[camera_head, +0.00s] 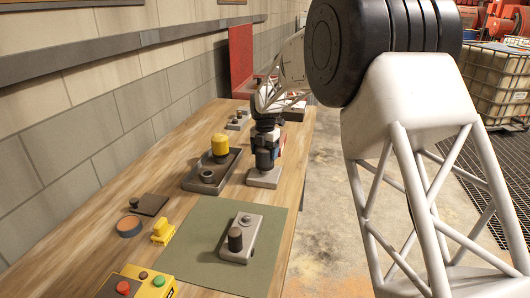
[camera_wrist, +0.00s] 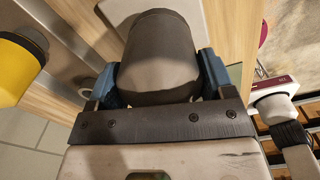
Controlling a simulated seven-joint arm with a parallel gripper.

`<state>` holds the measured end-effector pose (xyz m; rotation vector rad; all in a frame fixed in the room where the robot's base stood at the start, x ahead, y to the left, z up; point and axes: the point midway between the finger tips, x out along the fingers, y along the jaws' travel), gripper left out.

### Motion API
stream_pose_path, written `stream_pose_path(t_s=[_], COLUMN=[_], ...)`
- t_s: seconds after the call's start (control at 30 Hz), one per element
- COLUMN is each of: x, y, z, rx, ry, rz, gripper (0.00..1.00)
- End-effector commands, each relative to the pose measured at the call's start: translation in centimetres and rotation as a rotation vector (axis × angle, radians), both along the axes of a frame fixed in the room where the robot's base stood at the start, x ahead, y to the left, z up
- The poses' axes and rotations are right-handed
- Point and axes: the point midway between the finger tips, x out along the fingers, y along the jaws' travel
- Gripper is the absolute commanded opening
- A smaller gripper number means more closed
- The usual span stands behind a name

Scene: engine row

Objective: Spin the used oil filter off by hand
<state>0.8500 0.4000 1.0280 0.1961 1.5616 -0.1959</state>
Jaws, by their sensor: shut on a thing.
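The used oil filter, a dark grey cylinder (camera_wrist: 158,60), is between the two blue fingers of my gripper (camera_wrist: 159,80) in the wrist view. The fingers are shut on its sides. In the head view my gripper (camera_head: 266,150) is above a light grey base block (camera_head: 264,179), with the filter mostly hidden between the fingers. The filter appears upright over that block; I cannot tell if it is still seated. A yellow cylinder (camera_head: 219,145) stands in a dark tray (camera_head: 192,184) just left of my gripper; it also shows at the left of the wrist view (camera_wrist: 18,65).
A green mat (camera_head: 195,235) bears a grey block with a dark post (camera_head: 235,240). Nearer left are a yellow part (camera_head: 163,231), a round dark-rimmed piece (camera_head: 130,227), a dark plate (camera_head: 151,204) and a yellow button box (camera_head: 150,285). A wall borders the bench's left side.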

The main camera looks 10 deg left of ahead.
Motion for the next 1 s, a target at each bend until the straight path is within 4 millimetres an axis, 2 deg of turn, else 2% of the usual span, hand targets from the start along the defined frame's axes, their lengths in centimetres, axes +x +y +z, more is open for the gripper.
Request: stream_pose_path(t_s=[0.47, 0.5, 0.6, 0.63, 1.0], x=[0.00, 0.00, 0.00, 0.00, 0.01], y=[-0.01, -0.01, -0.01, -0.01, 0.01], z=[-0.10, -0.10, -0.08, -0.07, 0.42], rx=[0.000, 0.000, 0.000, 0.000, 0.000], ry=[0.001, 0.001, 0.001, 0.000, 0.000], rz=[0.028, 0.028, 0.028, 0.028, 0.028], gripper=[0.40, 0.81, 0.97, 1.00, 1.00])
